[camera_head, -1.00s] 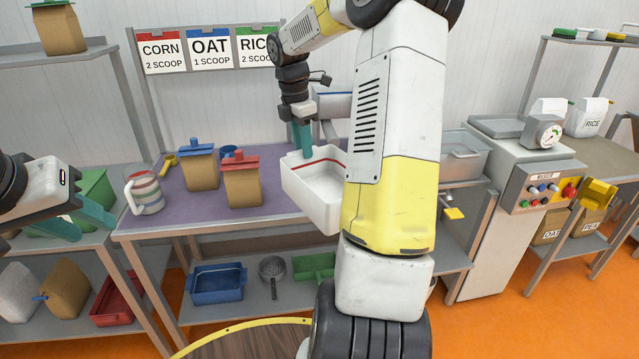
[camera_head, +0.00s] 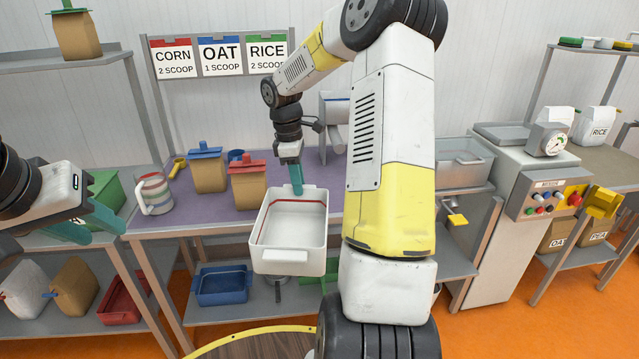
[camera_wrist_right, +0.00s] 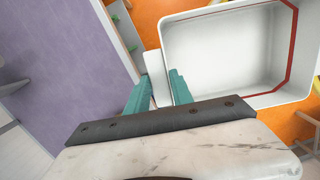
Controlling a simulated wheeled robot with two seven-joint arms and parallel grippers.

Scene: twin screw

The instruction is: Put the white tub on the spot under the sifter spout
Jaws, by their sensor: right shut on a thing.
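The white tub (camera_head: 286,261), open-topped and empty with a red line inside, is held in the air at the front edge of the purple-topped table. My right gripper (camera_head: 297,188) is shut on the handle at its far side. In the right wrist view the tub (camera_wrist_right: 225,50) extends to the upper right, and its handle lies between the teal fingertips (camera_wrist_right: 158,85). My left gripper (camera_head: 92,225) is open and empty at the left. A grey machine (camera_head: 334,108) behind my right arm may be the sifter; its spout and the spot are not clearly visible.
The purple table (camera_head: 215,217) holds brown bags with a blue (camera_head: 207,172) and a red (camera_head: 248,184) clip, plus a striped jug (camera_head: 152,193). A blue bin (camera_head: 222,286) sits on the shelf below. A control-panel machine (camera_head: 545,195) stands right. Orange floor is open at front right.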

